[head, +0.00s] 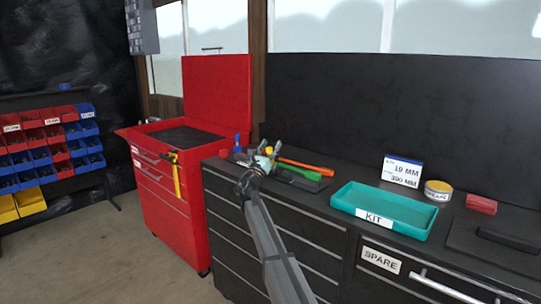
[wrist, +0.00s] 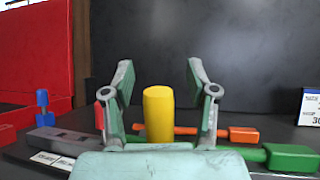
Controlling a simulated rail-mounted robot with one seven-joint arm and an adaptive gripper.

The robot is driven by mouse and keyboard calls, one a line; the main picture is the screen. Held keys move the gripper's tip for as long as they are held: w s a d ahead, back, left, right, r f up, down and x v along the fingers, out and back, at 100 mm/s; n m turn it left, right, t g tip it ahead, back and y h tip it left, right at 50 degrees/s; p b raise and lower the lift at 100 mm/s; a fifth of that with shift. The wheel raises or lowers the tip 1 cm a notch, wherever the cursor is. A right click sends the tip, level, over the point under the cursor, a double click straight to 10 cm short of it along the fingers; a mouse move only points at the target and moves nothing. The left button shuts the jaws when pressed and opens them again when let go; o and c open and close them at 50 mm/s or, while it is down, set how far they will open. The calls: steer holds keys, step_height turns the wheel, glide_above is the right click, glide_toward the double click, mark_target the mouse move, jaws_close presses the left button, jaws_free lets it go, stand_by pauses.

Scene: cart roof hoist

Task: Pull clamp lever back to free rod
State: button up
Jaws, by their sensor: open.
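A yellow upright handle (wrist: 158,115) stands between the spread fingers of my gripper (wrist: 160,75) in the wrist view, with gaps on both sides. It looks like the clamp lever, but its base is hidden behind my gripper. In the head view my gripper (head: 264,155) is open over the left part of the dark bench. An orange bar (head: 306,166) and a green bar (head: 299,171) lie there; which rod is clamped I cannot tell. A grey block with white labels (wrist: 58,142) lies at left in the wrist view, near a small blue upright piece (wrist: 42,100).
A teal KIT tray (head: 345,196) stands right of my arm. A red tool cabinet (head: 170,200) stands left of the bench. A dark panel (head: 400,110) rises behind.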

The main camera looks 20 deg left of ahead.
step_height(320, 180, up, 6)
steer(key=shift+f, duration=0.1)
